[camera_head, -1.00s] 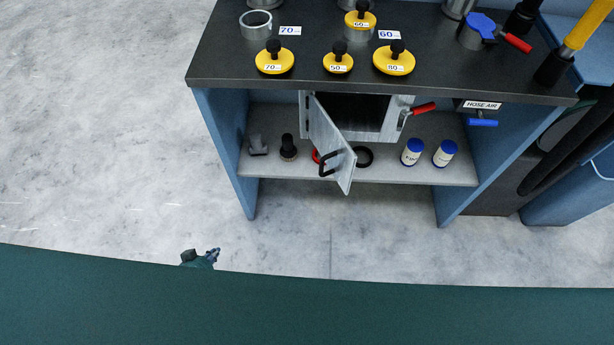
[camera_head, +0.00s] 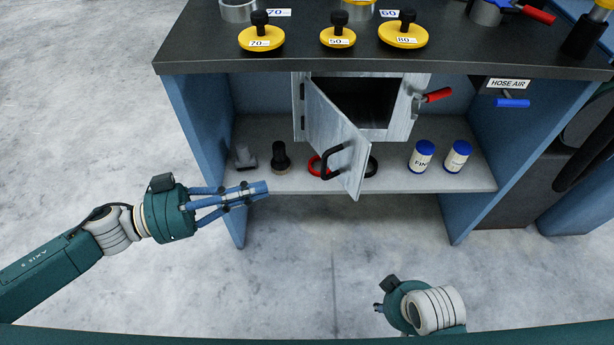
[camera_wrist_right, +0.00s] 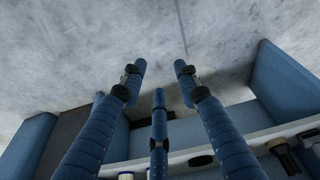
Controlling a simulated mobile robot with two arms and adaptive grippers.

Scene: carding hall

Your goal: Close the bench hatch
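The bench hatch (camera_head: 339,138) is a grey metal door hinged on its left side, with a black bar handle (camera_head: 337,160). It stands ajar, swung out toward me, and the dark opening of its box (camera_head: 366,98) shows behind it. My left gripper (camera_head: 248,193) is left of the hatch, in front of the bench's left side panel, apart from the door. Its fingers look spread and hold nothing. My right gripper is low in the head view, right of centre, mostly hidden behind its wrist. The right wrist view shows its three fingers (camera_wrist_right: 160,78) apart and empty.
The lower shelf (camera_head: 300,183) holds a grey piece, a dark brush-like item (camera_head: 281,158), red (camera_head: 316,167) and black rings near the door, and two blue-capped jars (camera_head: 422,156). A red lever (camera_head: 437,95) is right of the opening. The floor in front is clear.

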